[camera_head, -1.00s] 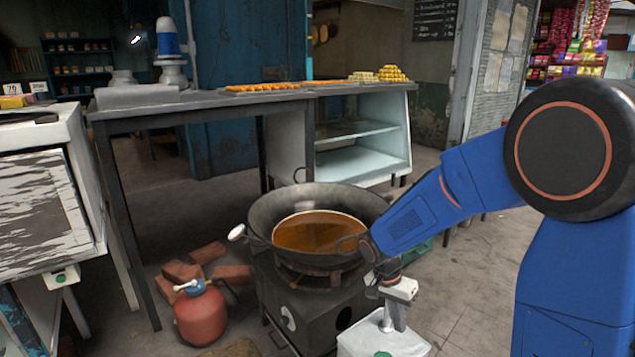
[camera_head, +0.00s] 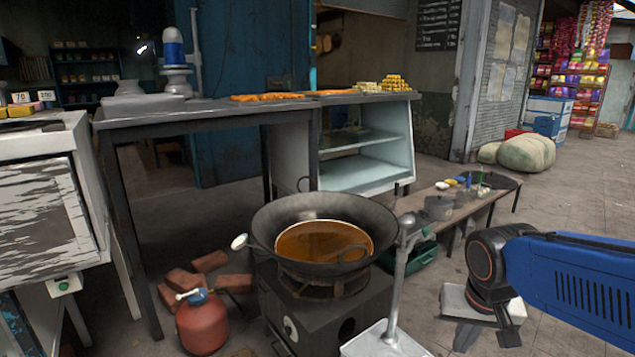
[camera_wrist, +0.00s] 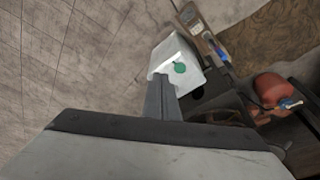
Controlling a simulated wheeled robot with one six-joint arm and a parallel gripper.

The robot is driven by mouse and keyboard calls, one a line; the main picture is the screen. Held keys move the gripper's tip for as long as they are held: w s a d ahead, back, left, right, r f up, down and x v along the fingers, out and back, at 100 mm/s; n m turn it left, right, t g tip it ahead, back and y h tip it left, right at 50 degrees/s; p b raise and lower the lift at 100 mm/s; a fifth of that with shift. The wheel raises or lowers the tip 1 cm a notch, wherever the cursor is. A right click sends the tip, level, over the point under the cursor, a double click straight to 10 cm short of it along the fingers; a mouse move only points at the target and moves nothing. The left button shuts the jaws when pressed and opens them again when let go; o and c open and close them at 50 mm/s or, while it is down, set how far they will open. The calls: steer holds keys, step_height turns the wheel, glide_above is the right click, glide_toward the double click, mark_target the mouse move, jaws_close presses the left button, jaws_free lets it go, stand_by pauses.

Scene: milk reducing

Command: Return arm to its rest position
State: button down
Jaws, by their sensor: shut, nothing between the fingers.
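My blue arm (camera_head: 575,285) reaches in from the right in the head view. My gripper (camera_head: 464,338) hangs over the floor, right of the stove, with its fingers pointing down. The fingers are together and empty. In the wrist view, my gripper (camera_wrist: 160,80) shows as a narrow grey shape above its pale body. The body hides the lower part of that view. The wide dark pan (camera_head: 382,215) with orange-brown liquid sits on the stove (camera_head: 345,325), apart from my gripper.
A white box with a metal post (camera_head: 394,290) stands between the stove and my gripper. A low bench (camera_head: 480,210) stands behind my arm.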

steer(key=s+r+n+t, duration=0.2)
steer(key=s+n, duration=0.1)
steer(key=s, duration=0.4)
steer(key=shift+s+d+r+y, duration=0.15)
steer(key=shift+s+d+y, duration=0.15)
steer(key=shift+s, duration=0.1)
